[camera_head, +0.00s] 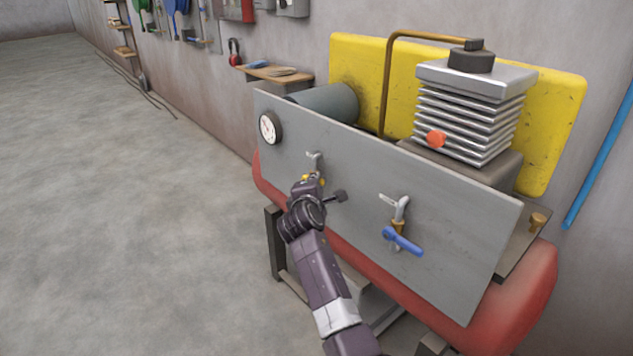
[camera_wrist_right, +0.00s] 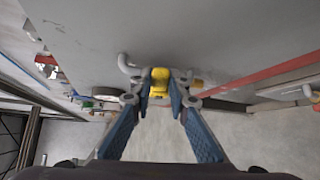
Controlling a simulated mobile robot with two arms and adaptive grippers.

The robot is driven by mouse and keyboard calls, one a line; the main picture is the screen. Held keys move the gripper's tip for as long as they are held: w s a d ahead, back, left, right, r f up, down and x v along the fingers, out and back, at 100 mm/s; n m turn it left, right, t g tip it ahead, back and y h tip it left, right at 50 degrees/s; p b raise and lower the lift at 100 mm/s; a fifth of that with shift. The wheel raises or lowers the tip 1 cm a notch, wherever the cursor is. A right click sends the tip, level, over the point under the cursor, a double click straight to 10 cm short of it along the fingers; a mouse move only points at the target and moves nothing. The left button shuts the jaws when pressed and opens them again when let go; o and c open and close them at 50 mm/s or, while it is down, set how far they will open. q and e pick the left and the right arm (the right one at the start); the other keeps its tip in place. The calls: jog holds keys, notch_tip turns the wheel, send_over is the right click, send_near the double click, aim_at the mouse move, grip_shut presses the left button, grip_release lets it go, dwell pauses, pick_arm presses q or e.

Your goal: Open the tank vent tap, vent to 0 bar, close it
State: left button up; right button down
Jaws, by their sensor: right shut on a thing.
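A grey panel (camera_head: 300,133) on the compressor carries a round white pressure gauge (camera_head: 270,128) at its left end; its needle is too small to read. A tap with a grey pipe (camera_head: 314,157) and a yellow handle (camera_wrist_right: 160,80) sits right of the gauge. My right gripper (camera_head: 307,183) is shut on this yellow handle, which shows between the fingertips in the right wrist view (camera_wrist_right: 160,92). The gripper hides much of the tap in the head view. A second tap with a blue handle (camera_head: 403,241) is farther right, untouched. My left gripper is not in view.
A red tank (camera_head: 536,292) lies below the panel. A finned cylinder block (camera_head: 468,110) and a yellow guard (camera_head: 358,62) stand behind it. A small wall shelf (camera_head: 276,74) is at the back. The floor (camera_head: 120,200) to the left is clear.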

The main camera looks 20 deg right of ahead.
jog(key=c, duration=1.8)
grip_release()
jog(key=shift+c, duration=0.2)
notch_tip(320, 180, up, 10)
